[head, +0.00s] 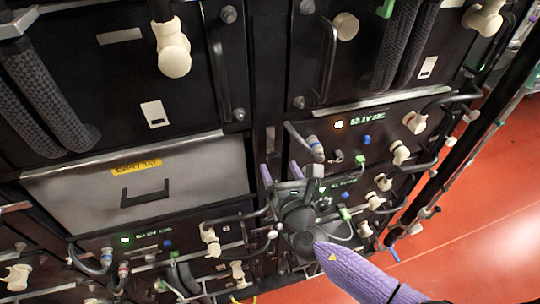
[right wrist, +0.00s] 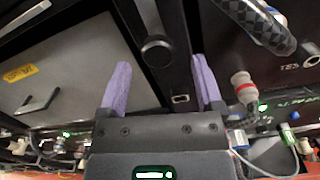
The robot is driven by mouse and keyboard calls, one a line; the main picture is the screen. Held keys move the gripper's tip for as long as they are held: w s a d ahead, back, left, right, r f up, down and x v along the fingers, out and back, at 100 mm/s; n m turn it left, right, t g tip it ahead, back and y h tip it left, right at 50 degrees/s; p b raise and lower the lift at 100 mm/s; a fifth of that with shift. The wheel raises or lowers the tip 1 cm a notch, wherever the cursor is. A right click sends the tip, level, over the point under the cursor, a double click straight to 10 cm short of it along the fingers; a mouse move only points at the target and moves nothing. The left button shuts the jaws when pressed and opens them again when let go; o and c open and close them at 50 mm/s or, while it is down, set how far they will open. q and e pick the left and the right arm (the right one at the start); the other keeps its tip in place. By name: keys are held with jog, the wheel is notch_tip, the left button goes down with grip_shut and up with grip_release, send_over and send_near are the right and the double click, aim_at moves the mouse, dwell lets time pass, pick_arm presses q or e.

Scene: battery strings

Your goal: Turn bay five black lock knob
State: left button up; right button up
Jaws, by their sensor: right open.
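My right gripper (head: 281,172) reaches up from the lower right in the head view, its two purple fingers apart at the dark post between the bays. In the right wrist view my right gripper (right wrist: 162,82) is open and empty. A round black knob (right wrist: 155,48) sits on the dark post, between the lines of the two fingers, apart from both. I cannot make out the knob or its angle in the head view. No bay number is readable, so I cannot tell which bay is five. My left gripper is not in view.
A grey panel (head: 200,194) with a yellow label, apparently "EMPTY BAY", and a black handle is left of my gripper. Modules with cables, cream connectors (head: 400,152) and green lights are on the right. Thick black cables (head: 42,95) hang upper left. Red floor (head: 490,220) is clear at right.

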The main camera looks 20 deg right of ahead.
aim_at(275, 162)
jog(key=w, duration=0.4)
jog(key=shift+w+a, duration=0.15)
jog(key=shift+f+b, duration=0.1)
jog(key=shift+b, duration=0.2)
grip_shut()
